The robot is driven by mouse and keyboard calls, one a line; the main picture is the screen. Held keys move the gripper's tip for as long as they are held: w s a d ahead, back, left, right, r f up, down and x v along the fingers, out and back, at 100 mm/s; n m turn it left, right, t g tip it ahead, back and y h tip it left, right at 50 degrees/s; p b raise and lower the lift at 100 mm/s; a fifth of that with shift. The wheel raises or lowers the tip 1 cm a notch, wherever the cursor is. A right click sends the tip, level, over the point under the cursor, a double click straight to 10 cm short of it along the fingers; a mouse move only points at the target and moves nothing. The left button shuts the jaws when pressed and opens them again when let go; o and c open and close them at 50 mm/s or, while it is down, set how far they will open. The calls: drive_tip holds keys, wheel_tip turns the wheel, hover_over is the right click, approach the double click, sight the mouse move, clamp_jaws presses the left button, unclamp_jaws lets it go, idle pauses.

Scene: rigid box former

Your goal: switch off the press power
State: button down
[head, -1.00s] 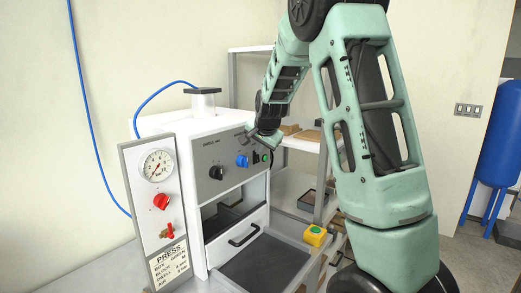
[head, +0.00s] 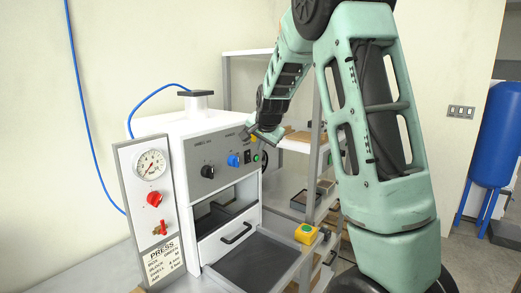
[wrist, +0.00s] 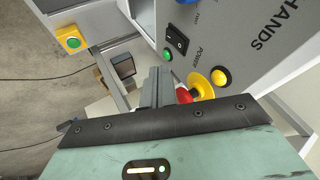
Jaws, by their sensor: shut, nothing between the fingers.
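The press (head: 155,125) is a white cabinet with a grey control panel (head: 221,180) on its front. The black power rocker switch (wrist: 177,42) shows in the wrist view beside the word POWER and a green lamp (wrist: 168,56). In the head view the switch (head: 248,156) is small, at the panel's right end. I cannot tell which side of the rocker is pressed. My gripper (wrist: 158,80) is shut and empty; its fingertips are near the panel, below the rocker in the wrist view, apparently apart from it. In the head view my gripper (head: 249,134) is above the switch.
A red stop button (wrist: 184,95) on a yellow base sits right beside my fingers, with a yellow lamp (wrist: 220,77) close by. A blue knob (head: 233,160) and black knob (head: 208,172) are left of the switch. A yellow button box (head: 306,233) stands by the tray (head: 250,262).

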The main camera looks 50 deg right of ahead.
drive_tip(key=w+r+b+v, duration=0.1)
drive_tip(key=v, duration=0.7)
drive_tip(key=shift+w+a+b, duration=0.25)
drive_tip(key=shift+b, duration=0.1)
drive_tip(key=shift+r, duration=0.15)
